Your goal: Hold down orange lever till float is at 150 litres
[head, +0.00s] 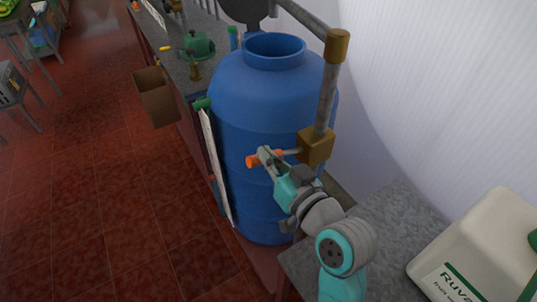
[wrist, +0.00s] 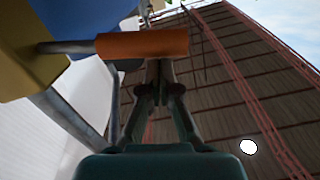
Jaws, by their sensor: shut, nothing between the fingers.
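The orange lever (head: 252,161) sticks out to the left from a brass valve (head: 315,147) on a grey pipe, in front of the blue barrel (head: 262,100). In the wrist view the orange lever (wrist: 143,44) lies across the line of my fingertips. My gripper (head: 264,153) is shut and empty, its tips right at the lever; the wrist view shows the closed fingers (wrist: 159,75) too. I cannot tell whether they touch it. A narrow white board (head: 214,165) with a green piece (head: 202,103) at its top leans along the barrel's left side. Its marks and the float's reading are too small to tell.
A grey counter (head: 385,225) stands at the front right, with a white canister (head: 480,255) at its end. A bench with a green device (head: 199,46) and a brown box (head: 155,97) are behind left. The red tiled floor (head: 90,200) at left is open.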

